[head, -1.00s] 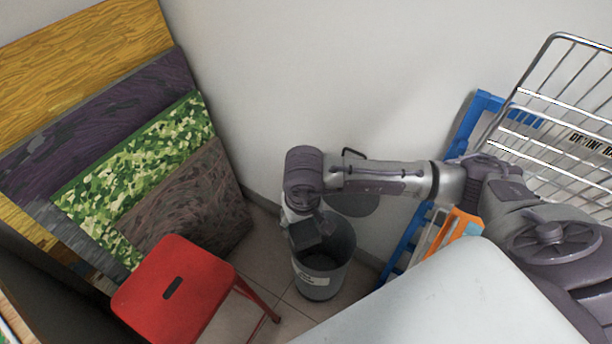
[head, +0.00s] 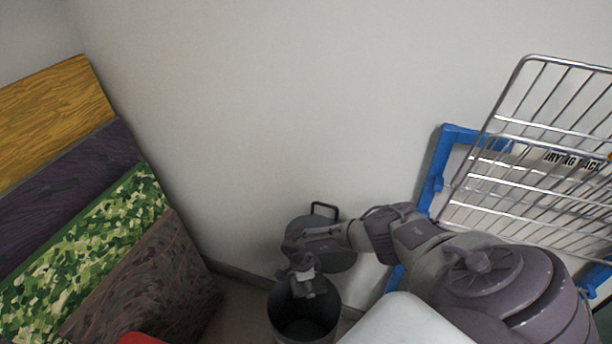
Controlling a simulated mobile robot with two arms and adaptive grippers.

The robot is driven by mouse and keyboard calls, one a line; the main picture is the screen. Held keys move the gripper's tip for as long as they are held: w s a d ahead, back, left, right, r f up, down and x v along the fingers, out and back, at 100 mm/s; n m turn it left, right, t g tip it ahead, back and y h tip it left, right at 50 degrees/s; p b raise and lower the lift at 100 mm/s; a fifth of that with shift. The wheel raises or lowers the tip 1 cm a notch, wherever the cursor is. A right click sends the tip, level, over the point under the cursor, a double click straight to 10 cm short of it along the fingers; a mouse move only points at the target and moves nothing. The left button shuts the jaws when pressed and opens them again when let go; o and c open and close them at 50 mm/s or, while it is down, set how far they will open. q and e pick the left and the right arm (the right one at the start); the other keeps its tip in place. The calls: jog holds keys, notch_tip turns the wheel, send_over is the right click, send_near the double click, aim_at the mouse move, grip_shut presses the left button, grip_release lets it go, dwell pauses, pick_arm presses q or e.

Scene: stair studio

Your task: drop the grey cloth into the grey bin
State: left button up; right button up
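The grey bin (head: 304,326) stands on the floor by the wall at the bottom middle, its open top facing up and its lower part cut off by the picture edge. Its round grey lid (head: 335,258) with a dark handle is raised behind it. My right gripper (head: 308,292) points down over the bin's opening, at about the far half of the rim. Its fingers are small and dark, so I cannot tell whether they are open or shut. I cannot make out the grey cloth, in the gripper or in the bin. My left gripper is out of view.
A red stool (head: 140,339) barely shows at the bottom. A wire drying rack (head: 530,145) and a blue frame (head: 442,165) stand at right. A pale surface (head: 400,325) lies right of the bin.

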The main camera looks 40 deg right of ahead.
jog(key=shift+d+f+b, duration=0.15)
jog(key=shift+f+b, duration=0.15)
jog(key=shift+f, duration=0.1)
notch_tip(320, 180, down, 5)
jog(key=b, duration=0.4)
jog(key=shift+f+b, duration=0.15)
jog(key=shift+b, duration=0.25)
jog(key=o, duration=1.1)
jog(key=r, duration=0.4)
jog(key=a+r, duration=0.1)
jog(key=r, duration=0.7)
jog(key=shift+w+a, duration=0.15)
jog(key=shift+w, duration=0.2)
